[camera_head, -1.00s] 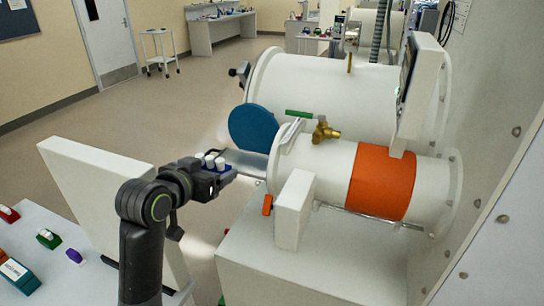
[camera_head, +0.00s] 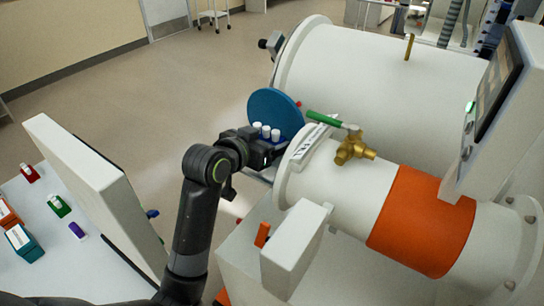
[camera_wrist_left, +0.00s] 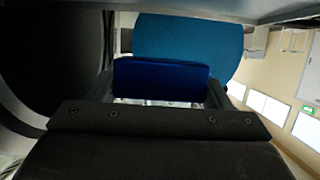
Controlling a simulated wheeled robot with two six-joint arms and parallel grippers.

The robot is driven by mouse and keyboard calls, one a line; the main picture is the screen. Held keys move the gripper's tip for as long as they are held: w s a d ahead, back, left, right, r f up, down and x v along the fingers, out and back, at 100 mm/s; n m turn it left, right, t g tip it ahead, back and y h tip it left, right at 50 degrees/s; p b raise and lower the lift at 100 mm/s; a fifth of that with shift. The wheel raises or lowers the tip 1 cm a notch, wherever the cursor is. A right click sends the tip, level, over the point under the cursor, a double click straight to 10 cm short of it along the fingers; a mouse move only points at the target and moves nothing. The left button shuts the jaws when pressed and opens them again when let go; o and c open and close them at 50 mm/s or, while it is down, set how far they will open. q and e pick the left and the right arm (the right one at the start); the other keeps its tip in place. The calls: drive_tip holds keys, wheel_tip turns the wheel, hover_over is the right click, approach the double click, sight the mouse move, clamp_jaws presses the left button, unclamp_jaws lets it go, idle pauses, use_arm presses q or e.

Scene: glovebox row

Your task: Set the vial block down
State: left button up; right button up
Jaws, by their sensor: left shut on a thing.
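The vial block (camera_head: 276,141) is blue with several white-capped vials standing in it. It shows in the head view at the mouth of the small white antechamber cylinder (camera_head: 330,185). My left gripper (camera_head: 268,148) is shut on the block, which looks level. In the left wrist view the blue block (camera_wrist_left: 160,80) sits between the fingers of my left gripper (camera_wrist_left: 160,92). The round blue door (camera_head: 272,112) stands open behind the block, and it also fills the upper middle of the wrist view (camera_wrist_left: 190,38). What lies under the block is hard to see. My right gripper is not in view.
A brass valve with a green handle (camera_head: 325,118) sits on top of the small cylinder. A large white cylinder (camera_head: 370,85) lies behind. A white panel (camera_head: 95,185) stands at left beside a table (camera_head: 60,265) with small coloured items.

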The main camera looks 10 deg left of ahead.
use_arm(q)
drive_tip(key=shift+f, duration=0.9)
wheel_tip(320, 180, down, 4)
drive_tip(key=shift+w+r+p, duration=0.15)
drive_tip(key=shift+p, duration=0.2)
drive_tip(key=shift+f, duration=0.2)
drive_tip(key=o, duration=1.1)
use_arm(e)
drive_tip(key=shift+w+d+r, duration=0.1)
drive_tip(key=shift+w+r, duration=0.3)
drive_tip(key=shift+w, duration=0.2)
